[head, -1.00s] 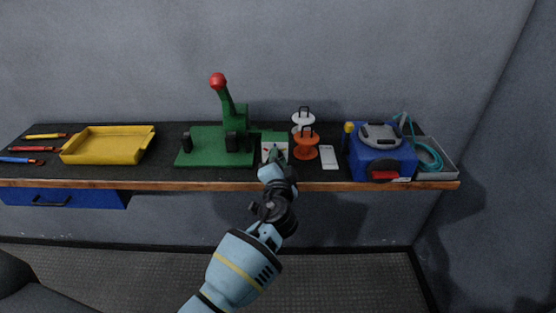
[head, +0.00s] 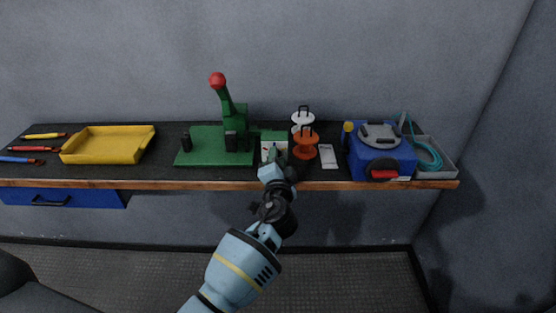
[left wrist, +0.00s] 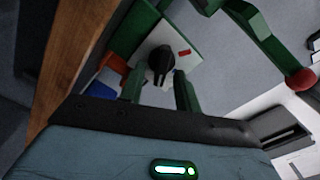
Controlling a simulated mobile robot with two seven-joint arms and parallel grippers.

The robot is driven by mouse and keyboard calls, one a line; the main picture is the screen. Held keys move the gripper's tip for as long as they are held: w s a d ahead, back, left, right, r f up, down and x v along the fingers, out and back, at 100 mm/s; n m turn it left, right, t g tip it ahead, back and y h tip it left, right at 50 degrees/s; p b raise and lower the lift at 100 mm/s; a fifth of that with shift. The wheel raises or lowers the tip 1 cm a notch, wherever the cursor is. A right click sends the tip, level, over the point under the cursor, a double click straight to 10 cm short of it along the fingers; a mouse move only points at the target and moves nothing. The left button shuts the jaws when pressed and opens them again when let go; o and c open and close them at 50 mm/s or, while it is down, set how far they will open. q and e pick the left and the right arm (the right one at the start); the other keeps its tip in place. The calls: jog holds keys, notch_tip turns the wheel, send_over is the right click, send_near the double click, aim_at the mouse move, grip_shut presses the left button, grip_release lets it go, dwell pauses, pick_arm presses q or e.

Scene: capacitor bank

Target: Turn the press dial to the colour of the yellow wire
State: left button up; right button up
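The green press (head: 205,157) stands mid-bench, with a lever ending in a red ball (head: 218,79). Its white dial panel (head: 267,147) is at its right front, partly hidden by my left gripper (head: 275,157). In the left wrist view the black dial (left wrist: 160,60) sits on the white panel (left wrist: 190,70), with a red mark to its right. My left gripper's green fingers (left wrist: 160,88) are apart, one on each side of the dial; I cannot tell if they touch it. The yellow wire (head: 44,136) lies at the far left. My right gripper is not in view.
A red wire (head: 36,149) and a blue wire (head: 20,160) lie by the yellow tray (head: 105,158). Right of the dial are a white spool (head: 303,119), an orange spool (head: 306,152), a white flat device (head: 328,157), a blue box (head: 362,165) and a grey tray (head: 449,160).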

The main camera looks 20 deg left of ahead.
pick_arm(q)
jog(key=v, duration=0.7)
jog(key=shift+s, duration=0.3)
jog(key=shift+d, duration=0.1)
jog(key=s+a+f+n+g+h, duration=0.2)
jog(key=s+f+g+h, duration=0.1)
jog(key=s+f, duration=0.95)
jog(key=s+a+f+n+g+h, duration=0.15)
jog(key=s+f+g, duration=0.25)
jog(key=s+f, duration=0.85)
jog(key=s+f+n+h, duration=0.1)
jog(key=s, duration=0.5)
jog(key=s+a+f+n+g+h, duration=0.1)
jog(key=s+f+n, duration=0.1)
jog(key=s, duration=0.5)
jog(key=shift+a+f+g, duration=0.2)
jog(key=shift+a+g, duration=0.05)
jog(key=shift+g, duration=0.05)
jog(key=shift+n, duration=0.35)
